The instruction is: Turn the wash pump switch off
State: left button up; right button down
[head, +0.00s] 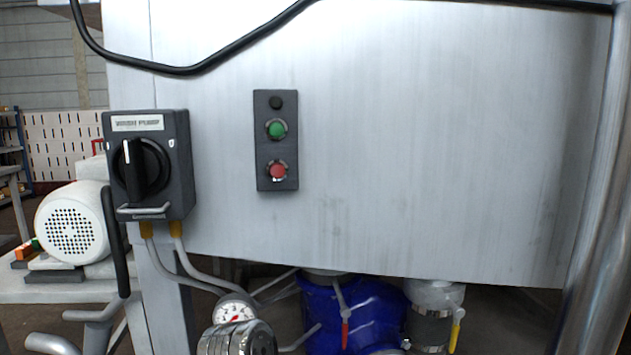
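The wash pump switch (148,165) is a dark grey box at the left of the metal panel, with a pale label plate (137,123) on top whose small lettering seems to read "wash pump". Its black rotary knob (134,170) stands about upright, with a white line at its upper end. A small white mark (171,143) is to the right of the knob, too small to read surely. A metal bar (145,211) crosses the box below the knob. Neither of my grippers is in view.
A button box (276,140) with a green and a red button is right of the switch. A black cable (180,70) runs above. A gauge (234,312), pipes and a blue valve body (350,312) are below. A white motor (75,222) stands at left.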

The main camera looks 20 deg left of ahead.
aim_at(141, 167)
jog(key=u, duration=1.8)
